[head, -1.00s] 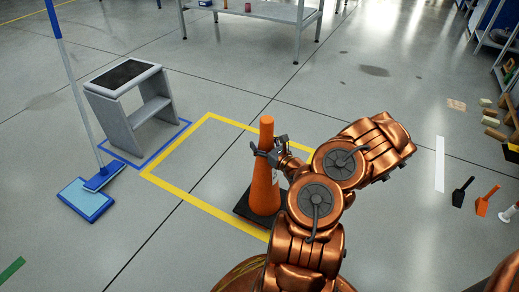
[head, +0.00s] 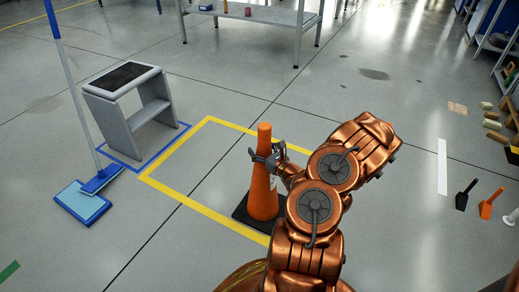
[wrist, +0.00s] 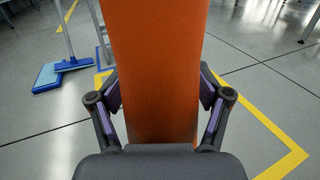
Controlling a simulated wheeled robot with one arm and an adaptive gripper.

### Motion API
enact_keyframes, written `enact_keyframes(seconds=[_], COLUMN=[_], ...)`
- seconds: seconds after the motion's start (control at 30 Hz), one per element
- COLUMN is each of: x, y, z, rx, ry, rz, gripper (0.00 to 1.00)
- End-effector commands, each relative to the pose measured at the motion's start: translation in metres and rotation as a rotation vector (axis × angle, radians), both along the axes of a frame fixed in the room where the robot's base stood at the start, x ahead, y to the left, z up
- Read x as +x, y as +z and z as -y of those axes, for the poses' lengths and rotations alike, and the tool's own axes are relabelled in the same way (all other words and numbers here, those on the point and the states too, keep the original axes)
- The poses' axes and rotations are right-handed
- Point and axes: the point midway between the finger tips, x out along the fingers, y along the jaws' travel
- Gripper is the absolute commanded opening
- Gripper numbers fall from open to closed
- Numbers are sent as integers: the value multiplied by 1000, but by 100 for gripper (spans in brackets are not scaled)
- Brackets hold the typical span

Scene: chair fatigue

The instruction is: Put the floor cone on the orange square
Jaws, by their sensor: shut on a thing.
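The orange floor cone (head: 263,190) is upright on a dark square base (head: 242,213). It is within the yellow-orange outlined square (head: 165,190) on the floor, toward its front right side. I cannot tell whether the base touches the floor. My gripper (head: 266,160) is shut on the cone's upper part. In the wrist view the cone's orange body (wrist: 152,75) fills the middle, with a finger of my gripper (wrist: 158,105) on either side. My arm hides the square's right part and some of the base.
A grey step stool (head: 130,110) stands in a blue outline at the left. A blue mop (head: 85,203) stands beside it. A metal table (head: 270,14) is at the back. Small tools (head: 488,203) lie at the right. The square's left part is clear.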

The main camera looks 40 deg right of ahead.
Motion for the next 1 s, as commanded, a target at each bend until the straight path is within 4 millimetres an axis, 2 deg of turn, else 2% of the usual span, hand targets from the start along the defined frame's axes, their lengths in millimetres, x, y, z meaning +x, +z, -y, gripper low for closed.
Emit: enact_keyframes(seconds=[0.17,0.2,0.4,0.43,0.83,1.0], x=[0,0,0,0,0,-17], y=[1,0,0,0,1,3], z=[0,0,0,0,0,0], rx=[0,0,0,0,0,4], ry=[0,-1,0,0,0,-4], rz=[2,2,1,1,1,-1], gripper=[5,76,97,100,100,100])
